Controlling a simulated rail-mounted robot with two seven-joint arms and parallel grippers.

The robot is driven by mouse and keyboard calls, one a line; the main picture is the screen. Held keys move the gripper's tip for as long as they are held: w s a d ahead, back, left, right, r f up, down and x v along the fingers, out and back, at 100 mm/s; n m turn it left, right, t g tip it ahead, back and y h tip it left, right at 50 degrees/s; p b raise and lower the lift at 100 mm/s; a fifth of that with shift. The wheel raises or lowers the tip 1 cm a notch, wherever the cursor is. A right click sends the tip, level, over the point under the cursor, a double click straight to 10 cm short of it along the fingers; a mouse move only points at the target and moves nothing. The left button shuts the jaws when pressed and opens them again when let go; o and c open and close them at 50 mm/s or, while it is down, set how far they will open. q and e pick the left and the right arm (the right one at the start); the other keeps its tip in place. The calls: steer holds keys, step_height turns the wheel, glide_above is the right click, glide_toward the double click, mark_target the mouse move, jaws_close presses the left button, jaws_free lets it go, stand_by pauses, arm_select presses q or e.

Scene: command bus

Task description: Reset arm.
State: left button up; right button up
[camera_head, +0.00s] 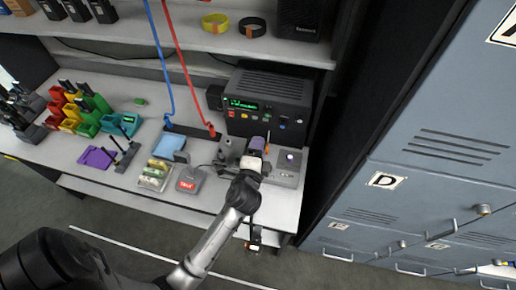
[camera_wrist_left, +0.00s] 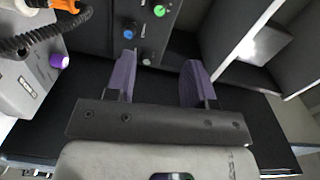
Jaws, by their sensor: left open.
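My left arm reaches across the head view, and its left gripper (camera_head: 257,146) is over the right end of the desk, in front of the black radio unit (camera_head: 268,97). In the left wrist view the two purple fingers of my left gripper (camera_wrist_left: 158,82) stand apart with nothing between them. The radio's front panel (camera_wrist_left: 152,45) with green and blue knobs lies just beyond the fingertips. My right gripper does not show in either view.
A grey device with a purple knob (camera_wrist_left: 59,61) stands left of the fingers. Blue-grey lockers (camera_head: 430,150) stand at the right. Coloured bins (camera_head: 85,112), a blue pad (camera_head: 169,144) and a red-labelled box (camera_head: 190,180) occupy the desk. A shelf (camera_head: 215,40) hangs above.

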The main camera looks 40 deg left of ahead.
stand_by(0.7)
arm_select(q)
steer(key=s+d+f+n+g+h, duration=0.3)
steer(key=s+f+g, duration=0.1)
steer(key=s, duration=0.5)
steer(key=s+d+f+n+g+h, duration=0.3)
steer(key=s+f+g, duration=0.1)
steer(key=s, duration=0.5)
steer(key=s+d+f+n+g+h, duration=0.3)
steer(key=s+f+g, duration=0.1)
steer(key=s, duration=0.6)
step_height(320, 180, up, 21)
steer(key=w+p, duration=0.1)
steer(key=p, duration=2)
steer(key=shift+r, duration=0.15)
steer(key=shift+w, duration=0.1)
